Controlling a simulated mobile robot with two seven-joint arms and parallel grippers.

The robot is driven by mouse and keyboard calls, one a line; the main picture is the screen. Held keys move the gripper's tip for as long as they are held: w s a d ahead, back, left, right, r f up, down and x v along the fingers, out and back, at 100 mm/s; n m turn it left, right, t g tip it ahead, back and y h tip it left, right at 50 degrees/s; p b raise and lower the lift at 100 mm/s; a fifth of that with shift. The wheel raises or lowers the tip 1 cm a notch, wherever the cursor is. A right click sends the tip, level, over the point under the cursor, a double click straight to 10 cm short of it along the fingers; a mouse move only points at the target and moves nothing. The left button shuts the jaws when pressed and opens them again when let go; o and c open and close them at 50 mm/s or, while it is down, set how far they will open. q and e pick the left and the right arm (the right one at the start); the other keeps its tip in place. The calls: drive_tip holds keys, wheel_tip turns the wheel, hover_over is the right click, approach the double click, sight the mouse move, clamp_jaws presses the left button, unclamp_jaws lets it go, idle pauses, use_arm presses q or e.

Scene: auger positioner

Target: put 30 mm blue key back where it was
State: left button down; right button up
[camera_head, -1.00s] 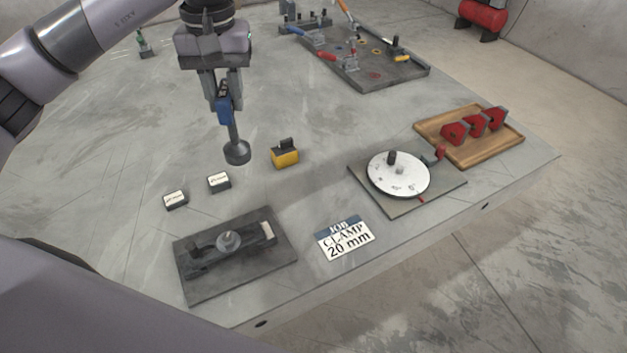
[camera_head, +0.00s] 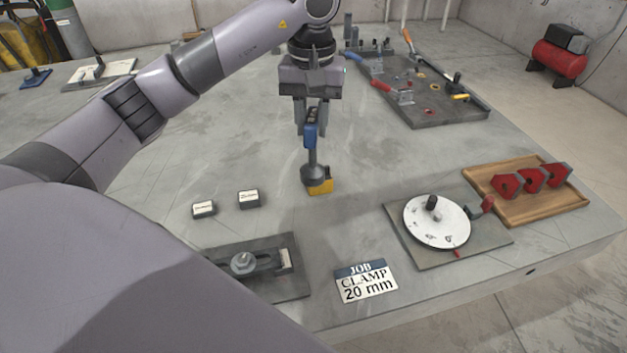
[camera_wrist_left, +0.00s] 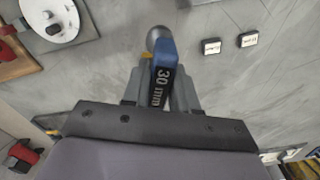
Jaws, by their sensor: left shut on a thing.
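My left gripper (camera_head: 311,130) is shut on the blue key (camera_head: 309,137), which hangs upright with its dark round socket end down. In the left wrist view the blue key (camera_wrist_left: 163,75) shows the marking "30 mm" between the fingers (camera_wrist_left: 160,90). In the head view the key's lower end overlaps a small yellow block (camera_head: 322,187) on the table; I cannot tell whether they touch. A bit of yellow (camera_wrist_left: 146,54) also shows beside the key in the left wrist view. My right gripper is not in view.
Two small white-topped labels (camera_head: 248,198) lie left of the key. A clamp plate (camera_head: 290,285), a "JOB CLAMP 20 mm" card (camera_head: 366,281) and a white disc (camera_head: 437,228) on a plate are nearer. A wooden tray (camera_head: 520,215) holds red pieces; a grey tool tray (camera_head: 430,118) is at the back.

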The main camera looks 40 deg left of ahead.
sight(313, 168)
use_arm(q)
wheel_tip(313, 168, down, 12)
drive_tip(key=shift+r+p, duration=0.1)
drive_tip(key=shift+p, duration=0.5)
drive_tip(key=shift+f, duration=0.45)
drive_tip(key=c, duration=0.9)
unclamp_jaws()
drive_tip(key=shift+f, duration=0.15)
drive_tip(key=shift+r, duration=0.4)
wheel_tip(313, 168, up, 12)
drive_tip(key=shift+f+b, duration=0.2)
drive_tip(key=shift+b, duration=0.65)
